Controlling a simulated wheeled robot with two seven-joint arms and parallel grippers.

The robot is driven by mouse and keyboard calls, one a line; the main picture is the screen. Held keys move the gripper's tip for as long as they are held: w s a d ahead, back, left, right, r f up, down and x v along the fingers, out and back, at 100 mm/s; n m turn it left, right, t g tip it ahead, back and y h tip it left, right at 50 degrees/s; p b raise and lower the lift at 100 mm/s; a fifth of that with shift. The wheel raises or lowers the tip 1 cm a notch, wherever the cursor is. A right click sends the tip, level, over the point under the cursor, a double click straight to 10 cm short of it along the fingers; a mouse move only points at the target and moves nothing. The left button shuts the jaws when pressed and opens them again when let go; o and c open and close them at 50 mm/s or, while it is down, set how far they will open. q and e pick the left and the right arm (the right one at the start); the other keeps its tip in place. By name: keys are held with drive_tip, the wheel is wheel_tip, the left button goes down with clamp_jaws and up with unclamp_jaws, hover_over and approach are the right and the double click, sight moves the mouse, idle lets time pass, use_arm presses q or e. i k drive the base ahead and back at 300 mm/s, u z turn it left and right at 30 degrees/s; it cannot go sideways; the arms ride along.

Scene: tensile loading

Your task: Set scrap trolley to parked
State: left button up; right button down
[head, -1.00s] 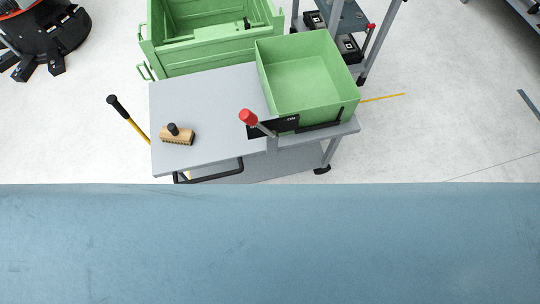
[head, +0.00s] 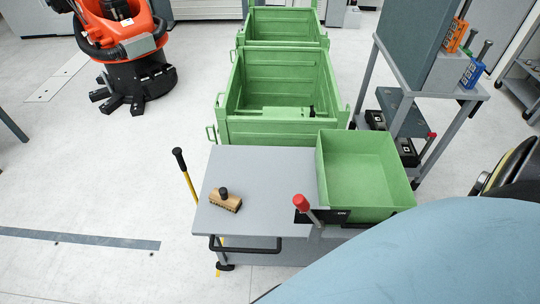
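The trolley is a grey flat-topped cart (head: 265,175) in the lower middle of the head view. It has a black push handle (head: 245,247) on its near side and carries an open, empty green bin (head: 365,175) on its right end. A lever with a red knob (head: 301,202) stands at the near edge by the bin, leaning up-left, beside a black label plate whose text I cannot read fully. A wooden brush (head: 225,201) lies on the left of the top. Neither of my grippers is in view.
Green crates (head: 285,130) stand just behind the trolley. A yellow bar with a black grip (head: 186,175) stands at its left. An orange robot arm (head: 120,35) is at the upper left, a grey rack (head: 420,60) at the upper right. A blue surface hides the lower right. Left floor is open.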

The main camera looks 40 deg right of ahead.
sight(353, 181)
drive_tip(key=u, duration=0.9)
drive_tip(key=k, duration=1.1)
drive_tip(key=z, duration=1.65)
drive_tip(key=i, duration=0.5)
drive_tip(key=k, duration=0.4)
drive_tip(key=u, duration=0.95)
drive_tip(key=i, duration=0.4)
drive_tip(key=z, duration=0.8)
